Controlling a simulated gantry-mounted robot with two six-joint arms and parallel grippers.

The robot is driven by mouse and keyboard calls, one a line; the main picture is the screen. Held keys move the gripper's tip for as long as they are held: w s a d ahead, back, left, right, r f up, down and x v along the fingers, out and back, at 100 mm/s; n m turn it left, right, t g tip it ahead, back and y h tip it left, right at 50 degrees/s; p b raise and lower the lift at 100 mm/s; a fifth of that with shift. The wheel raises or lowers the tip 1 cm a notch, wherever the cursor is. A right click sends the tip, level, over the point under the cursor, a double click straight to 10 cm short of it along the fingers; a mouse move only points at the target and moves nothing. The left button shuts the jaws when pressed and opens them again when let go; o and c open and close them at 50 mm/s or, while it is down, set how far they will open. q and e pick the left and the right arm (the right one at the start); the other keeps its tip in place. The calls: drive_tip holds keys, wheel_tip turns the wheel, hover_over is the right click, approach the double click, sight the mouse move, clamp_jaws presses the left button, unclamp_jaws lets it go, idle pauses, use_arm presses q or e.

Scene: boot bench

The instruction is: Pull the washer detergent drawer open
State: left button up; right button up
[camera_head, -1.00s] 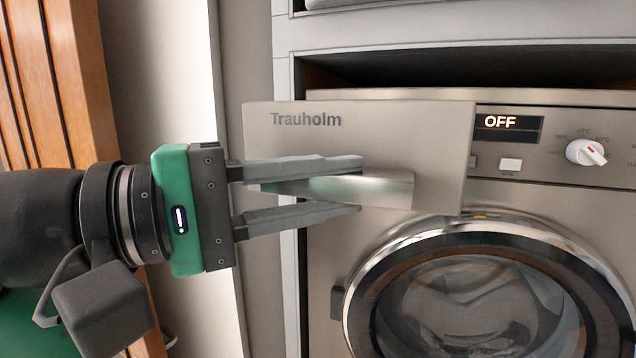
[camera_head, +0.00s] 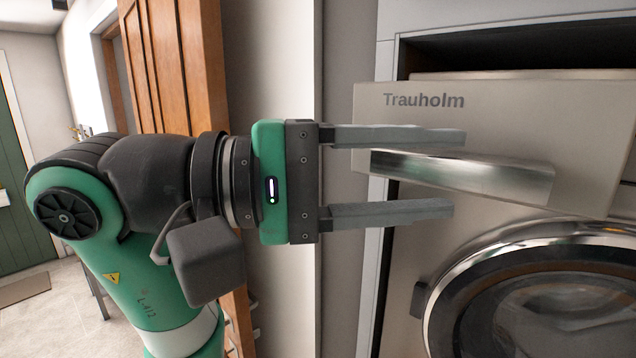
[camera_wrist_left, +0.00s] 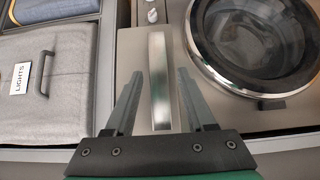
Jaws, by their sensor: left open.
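The washer's detergent drawer front (camera_head: 590,120) is a beige-grey panel marked Trauholm. It stands out in front of the washer's face and overlaps its left edge in the head view. Its shiny metal bar handle (camera_head: 500,179) runs across the panel. My left gripper (camera_head: 458,172) is open, with one finger above the handle and one below, and visible gaps to both. In the left wrist view the handle (camera_wrist_left: 159,85) lies between the spread fingers of my left gripper (camera_wrist_left: 160,73). My right gripper is not in view.
The washer's round door (camera_head: 560,310) is shut below the drawer. A dark gap lies above the washer, inside a grey cabinet frame (camera_head: 387,45). A wooden door (camera_head: 200,60) stands behind my left arm.

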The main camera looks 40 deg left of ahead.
use_arm(q)
drive_tip(key=b+v, duration=0.2)
drive_tip(key=v, duration=0.7)
drive_tip(key=shift+s+a, duration=0.2)
